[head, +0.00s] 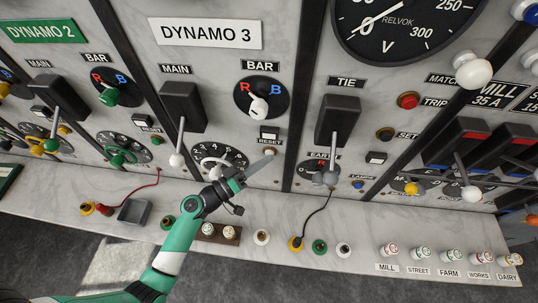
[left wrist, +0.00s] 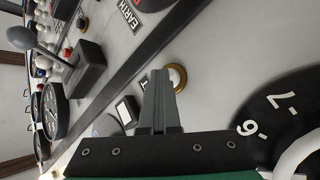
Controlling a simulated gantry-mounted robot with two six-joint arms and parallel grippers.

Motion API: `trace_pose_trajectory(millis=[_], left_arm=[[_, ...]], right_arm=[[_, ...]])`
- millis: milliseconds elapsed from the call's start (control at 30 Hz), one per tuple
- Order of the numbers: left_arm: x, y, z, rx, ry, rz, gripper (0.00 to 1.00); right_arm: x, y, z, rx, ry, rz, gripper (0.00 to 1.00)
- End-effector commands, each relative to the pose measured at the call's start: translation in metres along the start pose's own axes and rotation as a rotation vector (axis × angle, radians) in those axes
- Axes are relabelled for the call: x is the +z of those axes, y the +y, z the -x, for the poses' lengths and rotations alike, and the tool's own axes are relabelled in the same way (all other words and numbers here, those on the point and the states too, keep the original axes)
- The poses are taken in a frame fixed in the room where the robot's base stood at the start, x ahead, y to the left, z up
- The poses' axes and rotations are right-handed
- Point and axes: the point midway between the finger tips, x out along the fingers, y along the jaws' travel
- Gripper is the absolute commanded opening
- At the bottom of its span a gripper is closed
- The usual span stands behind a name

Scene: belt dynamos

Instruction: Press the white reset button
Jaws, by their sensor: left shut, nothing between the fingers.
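The white reset button (left wrist: 178,77), a round white cap in a brass ring, sits on the marble panel just right of my fingertips in the left wrist view. In the head view it lies below the RESET label (head: 269,142) on the Dynamo 3 panel, where the fingertips largely cover it. My left gripper (head: 265,160) is shut and empty, its tips close to the button. It also shows in the left wrist view (left wrist: 159,80), pointing at the panel. I cannot tell whether the tips touch the button. My right gripper is not in view.
A numbered rotary dial (head: 217,160) stands left of the gripper. The main lever (head: 179,140) is farther left. The tie lever (head: 333,150) and earth switch (head: 318,175) are right of it. A small rectangular lamp (head: 270,132) sits above the RESET label.

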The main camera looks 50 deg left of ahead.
Motion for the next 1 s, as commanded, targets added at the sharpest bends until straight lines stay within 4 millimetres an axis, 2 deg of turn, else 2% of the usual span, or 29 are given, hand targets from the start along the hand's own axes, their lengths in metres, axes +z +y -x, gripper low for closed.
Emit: trace_pose_trajectory(millis=[1000], left_arm=[[0.014,0.014,0.019,0.0,0.0,0.001,0.0]], right_arm=[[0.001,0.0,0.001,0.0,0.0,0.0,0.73]])
